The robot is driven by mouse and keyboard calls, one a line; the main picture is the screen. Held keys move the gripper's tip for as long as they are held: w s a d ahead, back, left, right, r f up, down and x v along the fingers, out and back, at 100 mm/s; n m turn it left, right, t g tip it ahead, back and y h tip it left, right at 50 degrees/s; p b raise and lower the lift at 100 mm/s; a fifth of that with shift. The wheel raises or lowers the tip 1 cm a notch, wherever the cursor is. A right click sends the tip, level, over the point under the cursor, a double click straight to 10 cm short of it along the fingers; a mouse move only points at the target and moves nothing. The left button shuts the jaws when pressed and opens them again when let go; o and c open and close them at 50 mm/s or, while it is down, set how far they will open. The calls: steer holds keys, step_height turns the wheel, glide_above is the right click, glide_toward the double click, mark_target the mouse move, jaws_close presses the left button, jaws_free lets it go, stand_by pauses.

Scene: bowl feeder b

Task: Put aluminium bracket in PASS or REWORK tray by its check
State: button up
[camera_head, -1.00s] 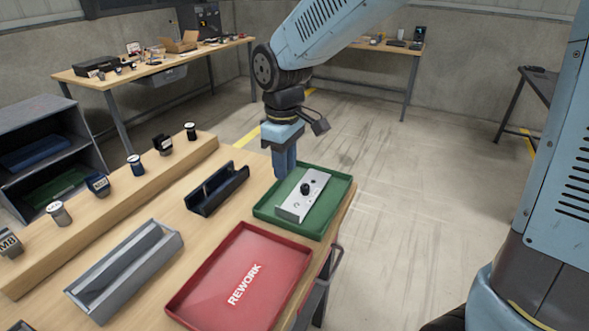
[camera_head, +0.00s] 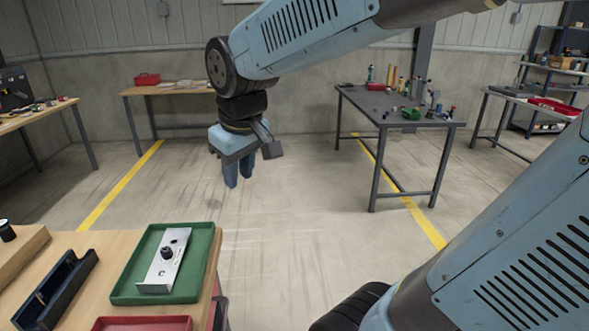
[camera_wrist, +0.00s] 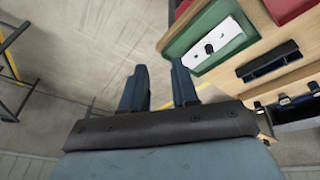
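The aluminium bracket (camera_head: 163,262) lies flat in the green tray (camera_head: 205,245) at the bench's far right corner. It is a silver plate with a black knob on top and a dark mark near its front end. It also shows in the wrist view (camera_wrist: 216,46). The red REWORK tray (camera_head: 140,323) is mostly cut off by the bottom edge. My gripper (camera_head: 238,184) hangs over the floor, beyond the bench and apart from the trays. In the wrist view its two fingers (camera_wrist: 160,80) stand apart with nothing between them.
A dark blue-black holder (camera_head: 58,290) and a wooden rail (camera_head: 22,248) stand left of the green tray. A grey work table (camera_head: 400,112) with tools stands behind at right. A wooden bench (camera_head: 170,90) stands at the back wall. The floor under my gripper is clear.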

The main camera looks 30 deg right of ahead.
steer(key=s+d+r+m+t, duration=0.1)
steer(key=s+d+m+t, duration=0.1)
steer(key=s+d+m, duration=0.2)
steer(key=s+d, duration=0.3)
steer(key=d, duration=0.1)
steer(key=shift+r+m, duration=0.3)
steer(key=shift+m, duration=0.1)
steer(key=shift+s+d, duration=0.1)
steer(key=shift+s, duration=0.1)
